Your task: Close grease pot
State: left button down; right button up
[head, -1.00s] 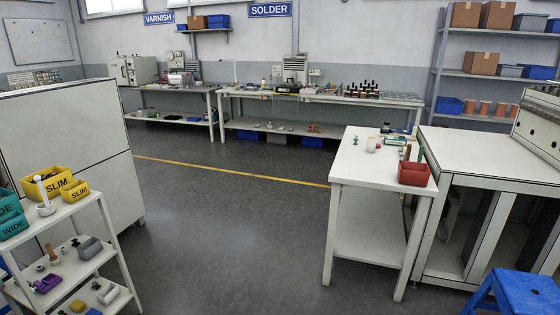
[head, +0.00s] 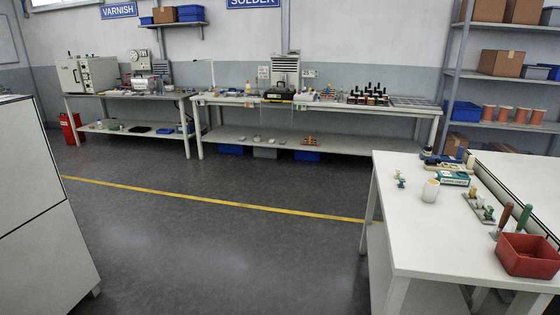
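A small white pot (head: 430,191) with a yellowish top stands upright on the white table at the right in the head view. It looks like the grease pot, but it is too small to tell for sure, and I cannot make out whether a lid is on it. A small teal and tan piece (head: 400,180) sits to its left, and a green and white box (head: 454,178) lies behind it. Neither of my grippers shows in the head view.
A red bin (head: 528,255) stands at the front right of the white table (head: 410,235), with tools beside it. A tall white cabinet (head: 40,220) is at the left. Workbenches line the back wall. The floor (head: 220,230) between is clear.

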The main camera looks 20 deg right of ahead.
aim_at(432, 187)
jog(key=z, duration=0.05)
jog(key=i, duration=2.4)
jog(key=z, duration=1.05)
jog(key=i, duration=1.5)
jog(key=z, duration=1.75)
jog(key=i, duration=0.75)
jog(key=z, duration=0.35)
